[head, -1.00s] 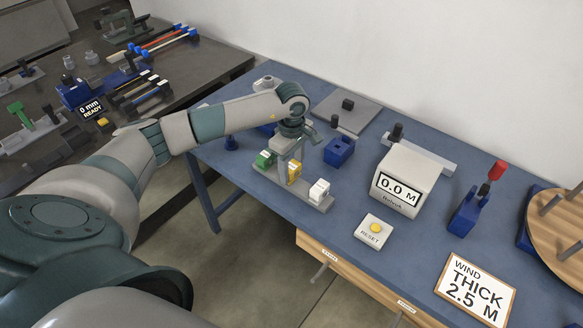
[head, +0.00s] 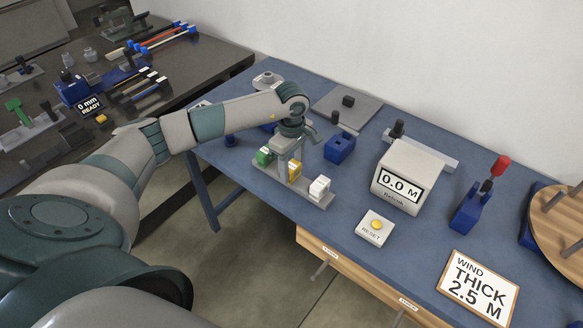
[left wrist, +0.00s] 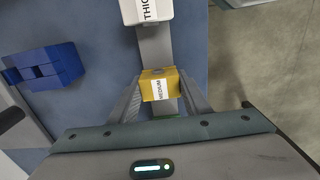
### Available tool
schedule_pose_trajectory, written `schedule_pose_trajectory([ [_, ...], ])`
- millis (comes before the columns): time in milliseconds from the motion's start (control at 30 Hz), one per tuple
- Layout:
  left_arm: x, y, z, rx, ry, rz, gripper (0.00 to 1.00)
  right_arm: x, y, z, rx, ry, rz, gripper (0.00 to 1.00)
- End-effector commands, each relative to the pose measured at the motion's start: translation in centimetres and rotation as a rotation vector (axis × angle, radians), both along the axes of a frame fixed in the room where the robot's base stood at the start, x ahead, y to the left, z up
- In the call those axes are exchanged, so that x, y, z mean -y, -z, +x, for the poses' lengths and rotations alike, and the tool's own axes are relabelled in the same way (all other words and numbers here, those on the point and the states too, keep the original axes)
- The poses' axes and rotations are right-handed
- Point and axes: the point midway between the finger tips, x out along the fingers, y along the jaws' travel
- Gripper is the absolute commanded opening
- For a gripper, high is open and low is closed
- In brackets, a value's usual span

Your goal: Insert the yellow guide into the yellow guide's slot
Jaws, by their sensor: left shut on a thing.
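The yellow guide (head: 295,173), a small block with a white label, is at the middle of the grey rack (head: 318,201). It also shows between my fingers in the left wrist view (left wrist: 160,84). My left gripper (head: 286,168) is shut on it from above. The guide's underside is hidden, so I cannot tell whether it is seated in its slot or just above it. A green guide (head: 264,156) and a white guide (head: 319,189) stand on the rack on either side. My right gripper is not in view.
A blue block with an opening (head: 339,149) stands behind the rack. A counter box (head: 403,178) reading 0.0 M and a reset button (head: 375,228) are to the right. The blue table (head: 330,239) is bare in front of the rack.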

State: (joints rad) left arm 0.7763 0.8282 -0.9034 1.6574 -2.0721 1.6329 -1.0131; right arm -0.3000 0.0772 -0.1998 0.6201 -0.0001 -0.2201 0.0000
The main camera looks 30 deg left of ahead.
Motion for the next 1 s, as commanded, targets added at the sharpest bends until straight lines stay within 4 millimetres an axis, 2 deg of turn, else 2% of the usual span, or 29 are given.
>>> schedule_pose_trajectory([
  [67, 0.0, 0.1, -0.1, -0.002, 0.0, 0.0, 0.16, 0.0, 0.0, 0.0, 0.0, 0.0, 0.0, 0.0],
  [100, 0.0, 0.1, -0.1, -0.002, 0.0, 0.0, 0.53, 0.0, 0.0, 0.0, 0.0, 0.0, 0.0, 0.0],
  [167, 0.0, 0.1, -0.1, -0.002, 0.0, 0.0, 0.65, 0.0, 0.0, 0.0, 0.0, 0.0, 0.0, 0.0],
  [467, 0.0, 0.0, -0.1, -0.002, 0.0, 0.0, 0.65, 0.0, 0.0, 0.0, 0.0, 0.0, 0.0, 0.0],
  [667, 0.0, -0.7, 0.0, -0.001, 0.0, 0.0, 0.65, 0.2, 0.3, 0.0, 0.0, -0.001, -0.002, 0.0],
  [867, -0.1, -3.0, 0.1, 0.002, 0.001, 0.001, 0.65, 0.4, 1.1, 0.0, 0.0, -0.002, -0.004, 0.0],
  [1000, 0.0, -5.5, 0.1, 0.003, 0.0, 0.001, 0.65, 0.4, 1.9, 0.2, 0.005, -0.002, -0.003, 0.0],
])
